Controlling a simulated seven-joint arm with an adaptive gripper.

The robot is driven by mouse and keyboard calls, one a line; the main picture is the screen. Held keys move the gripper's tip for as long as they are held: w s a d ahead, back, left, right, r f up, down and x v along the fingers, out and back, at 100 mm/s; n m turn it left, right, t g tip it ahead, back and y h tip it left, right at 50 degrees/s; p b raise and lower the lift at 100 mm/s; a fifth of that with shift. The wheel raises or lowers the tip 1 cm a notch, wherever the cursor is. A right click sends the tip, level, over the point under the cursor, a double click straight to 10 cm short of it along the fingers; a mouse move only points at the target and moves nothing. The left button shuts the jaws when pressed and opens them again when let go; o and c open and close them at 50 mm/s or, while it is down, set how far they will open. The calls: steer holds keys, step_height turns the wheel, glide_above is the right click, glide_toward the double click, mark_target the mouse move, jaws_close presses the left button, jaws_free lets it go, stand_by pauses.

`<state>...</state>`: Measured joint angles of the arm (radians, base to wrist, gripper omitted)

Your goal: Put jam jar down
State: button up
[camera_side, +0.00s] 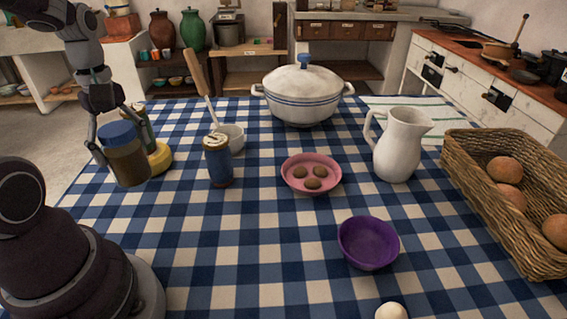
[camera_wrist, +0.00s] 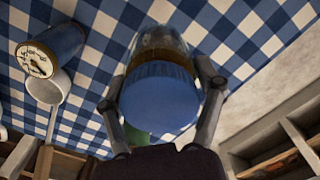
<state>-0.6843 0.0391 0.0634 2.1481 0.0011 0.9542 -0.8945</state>
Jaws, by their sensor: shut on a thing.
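The jam jar (camera_side: 127,160) has a blue lid and brown contents behind glass. My gripper (camera_side: 118,150) is shut on the jar, which is held upright near the left edge of the table in the side view. In the wrist view the jar's blue lid (camera_wrist: 158,97) fills the space between the two fingers of my gripper (camera_wrist: 160,95). I cannot tell for certain whether the jar's base touches the cloth.
A yellow object (camera_side: 160,158) stands right behind the jar. A pink plate (camera_side: 311,187), purple bowl (camera_side: 368,262) and white pitcher (camera_side: 400,150) stand farther right. The front-left checked cloth (camera_side: 190,235) is clear.

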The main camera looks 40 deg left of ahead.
steer(key=w+d+f+m, duration=0.1)
steer(key=w+d+m, duration=0.4)
steer(key=d, duration=0.6)
steer(key=w+d+m, duration=0.3)
steer(key=d+m, duration=0.3)
steer(key=d, duration=0.4)
steer(key=s+d+m, duration=0.3)
steer(key=d+m, duration=0.1)
steer(key=d, duration=0.5)
steer(key=f, duration=0.8)
steer(key=shift+s+d+f, duration=0.15)
steer(key=shift+d+f, duration=0.1)
steer(key=shift+f, duration=0.1)
steer(key=shift+f, duration=0.1)
steer(key=o, duration=1.2)
